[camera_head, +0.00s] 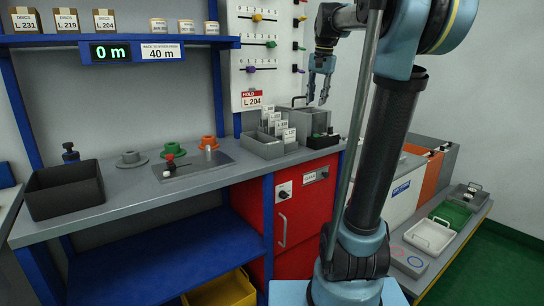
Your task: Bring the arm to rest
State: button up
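My gripper (319,87) hangs at the upper middle right of the head camera view, in front of the wall board and above the counter's right end.
The counter (120,205) carries a black bin (64,192), spools (172,148) on a plate, and grey card bins (262,148). A red cabinet (300,205) stands below. A shelf with a "0 m" display (110,52) hangs above. Trays (428,236) lie at right.

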jog(key=s+d+f+n, duration=0.2)
jog(key=s+f+n, duration=0.4)
jog(key=s+f, duration=2.4)
notch_tip(320, 180, down, 4)
jog(key=shift+s+f+n+h, duration=0.25)
jog(key=shift+n+h, duration=0.05)
jog(key=shift+h, duration=0.1)
jog(key=shift+d, duration=0.1)
jog(key=shift+w+f, duration=0.2)
jog(key=shift+w, duration=0.3)
jog(key=shift+s, duration=0.1)
